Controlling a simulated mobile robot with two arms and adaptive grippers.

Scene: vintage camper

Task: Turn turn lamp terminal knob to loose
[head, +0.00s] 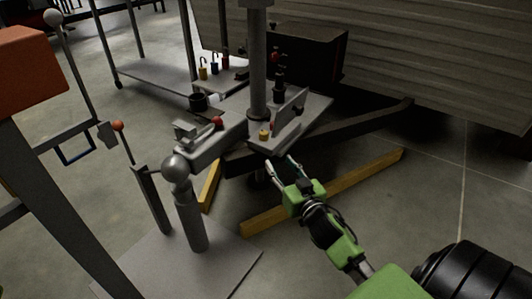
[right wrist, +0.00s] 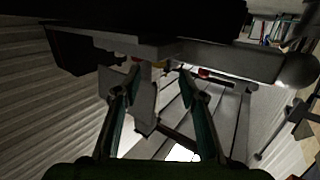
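A small yellow knob (head: 264,134) stands on the grey plate (head: 318,106) around the dark post, and a red knob (head: 217,122) sits on the grey bar to its left. I cannot tell for sure which is the lamp terminal knob. My right gripper (head: 282,164) is open and empty, just in front of and below the plate's near edge, close to the yellow knob. In the right wrist view the yellow knob (right wrist: 158,64) shows between the open fingertips, and the red knob (right wrist: 203,73) is right of them. My left gripper is not in view.
The dark vertical post (head: 258,65) rises through the plate. A grey ball hitch (head: 176,170) stands on a base plate in front. Yellow bars (head: 345,188) lie on the floor. The ribbed camper wall (head: 420,65) is behind. A bench (head: 150,75) with hooked weights stands back left.

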